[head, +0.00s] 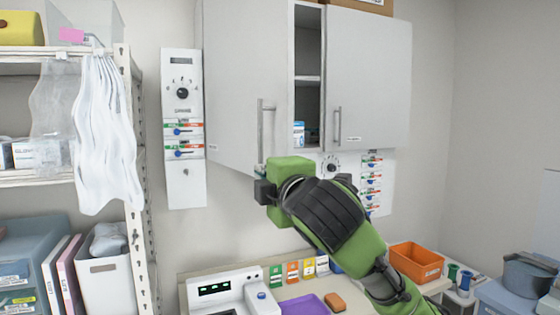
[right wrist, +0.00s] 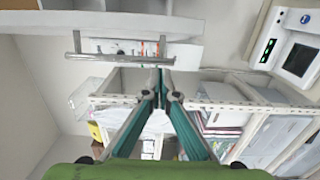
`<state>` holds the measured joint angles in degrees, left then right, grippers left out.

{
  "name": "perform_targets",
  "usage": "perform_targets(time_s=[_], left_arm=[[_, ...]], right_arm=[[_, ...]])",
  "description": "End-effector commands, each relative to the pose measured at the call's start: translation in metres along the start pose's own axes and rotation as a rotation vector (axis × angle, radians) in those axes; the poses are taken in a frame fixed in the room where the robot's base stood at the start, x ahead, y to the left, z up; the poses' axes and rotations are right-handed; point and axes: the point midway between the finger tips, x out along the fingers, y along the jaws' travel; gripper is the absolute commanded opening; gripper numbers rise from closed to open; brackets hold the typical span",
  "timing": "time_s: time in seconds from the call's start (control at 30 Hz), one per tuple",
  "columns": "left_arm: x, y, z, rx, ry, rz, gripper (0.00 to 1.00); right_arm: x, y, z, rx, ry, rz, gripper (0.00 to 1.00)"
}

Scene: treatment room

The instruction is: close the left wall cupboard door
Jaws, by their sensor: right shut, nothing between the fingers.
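The left wall cupboard door (head: 235,85) is a pale grey panel with an upright bar handle (head: 261,130). It stands partly open. A dark gap with a shelf shows between it and the right door (head: 370,80). My right gripper (head: 260,172) is near the lower end of that handle, its fingers largely hidden behind its green body. In the right wrist view its fingers (right wrist: 163,82) are shut and empty, close to a metal bar handle (right wrist: 130,56) on a pale panel. I cannot tell whether they touch the door. My left gripper is not in view.
A control panel (head: 183,125) hangs on the wall left of the cupboard. A white shelf rack (head: 130,130) with hanging plastic stands further left. Below are a counter with a white device (head: 235,290), a purple tray (head: 305,304) and an orange bin (head: 416,262).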

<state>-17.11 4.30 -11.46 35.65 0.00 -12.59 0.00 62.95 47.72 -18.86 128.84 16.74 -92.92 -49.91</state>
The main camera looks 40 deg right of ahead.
Motion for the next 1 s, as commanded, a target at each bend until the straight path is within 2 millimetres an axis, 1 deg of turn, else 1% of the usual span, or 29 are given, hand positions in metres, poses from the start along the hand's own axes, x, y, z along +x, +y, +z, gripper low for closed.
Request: perform_targets(time_s=[0.03, 0.1, 0.3, 0.47, 0.83, 1.0], left_arm=[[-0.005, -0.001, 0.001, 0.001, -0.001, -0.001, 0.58], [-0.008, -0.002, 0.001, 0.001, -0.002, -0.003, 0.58], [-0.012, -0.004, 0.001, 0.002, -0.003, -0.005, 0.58], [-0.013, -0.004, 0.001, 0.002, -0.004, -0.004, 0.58], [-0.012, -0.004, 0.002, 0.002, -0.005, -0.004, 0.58], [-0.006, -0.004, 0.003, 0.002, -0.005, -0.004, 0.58]], right_arm=[[0.001, 0.001, 0.009, -0.001, -0.005, -0.003, 0.00], [0.003, 0.001, 0.018, -0.001, -0.005, -0.002, 0.00], [0.007, 0.000, 0.034, -0.001, -0.002, -0.001, 0.00], [0.007, 0.000, 0.038, 0.000, 0.000, 0.000, 0.00], [0.007, 0.000, 0.039, 0.001, 0.000, 0.001, 0.00], [0.007, -0.003, 0.049, 0.001, 0.001, 0.000, 0.00]])
